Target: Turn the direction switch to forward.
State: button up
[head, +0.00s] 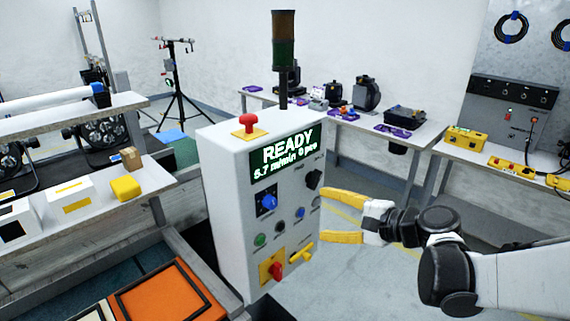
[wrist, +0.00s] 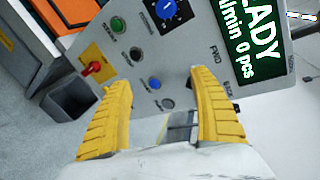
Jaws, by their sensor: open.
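The white control box (head: 225,205) stands in the middle of the head view. A black knob (head: 313,180), which I take for the direction switch, sits at the right of its front panel, below the lit display. In the wrist view the lettering FWD shows beside my right-hand finger, and that finger hides most of the knob; which way it points I cannot tell. My gripper (head: 324,214) has two yellow fingers, open and empty, in front of the panel's right side. In the wrist view the open fingers (wrist: 150,82) frame a blue button (wrist: 155,84).
The panel also has a blue dial (head: 268,203), a red switch (head: 276,271), a yellow lever (head: 302,252) and several buttons. A red emergency stop (head: 248,122) is on top. The display (head: 283,157) reads READY. Floor to the right of the box is clear.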

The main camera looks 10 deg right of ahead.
aim_at(318, 181)
jog(key=w+d+r+m+t+y, duration=0.2)
jog(key=w+d+m+t, duration=0.15)
jog(key=d+m, duration=0.2)
jog(key=shift+n, duration=0.45)
jog(key=b+x, duration=0.1)
jog(key=x, duration=0.4)
jog(key=b+x, duration=0.1)
jog(key=x, duration=0.3)
jog(key=shift+w, duration=0.5)
jog(key=c, duration=1.2)
